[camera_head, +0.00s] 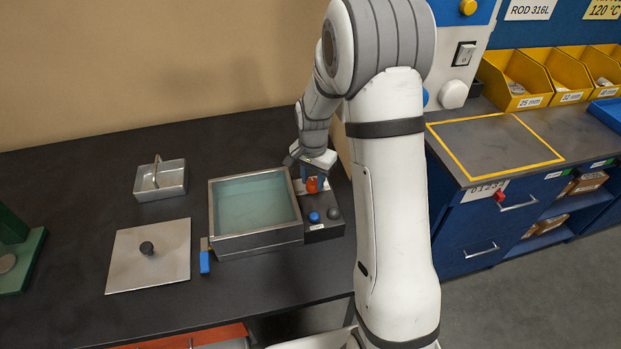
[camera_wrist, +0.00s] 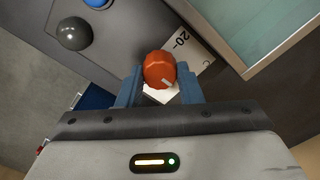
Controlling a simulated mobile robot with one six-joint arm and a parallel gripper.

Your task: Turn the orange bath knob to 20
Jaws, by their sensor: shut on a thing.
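The orange bath knob (camera_wrist: 158,69) is in the wrist view between the two blue fingers of my gripper (camera_wrist: 160,85), which is shut on it. The knob has a pale mark on its lower right side in that view. A white label with "20" (camera_wrist: 183,40) lies beside the knob on the grey control panel (camera_wrist: 125,25); other scale figures are hidden or too small to read. In the head view the orange knob (camera_head: 312,185) sits on the panel to the right of the bath (camera_head: 256,243), with my gripper (camera_head: 311,176) reaching it from behind.
A blue knob (camera_head: 314,217) and a grey knob (camera_head: 334,212) are on the same panel. The bath holds greenish liquid. Dark bench top is free at the front.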

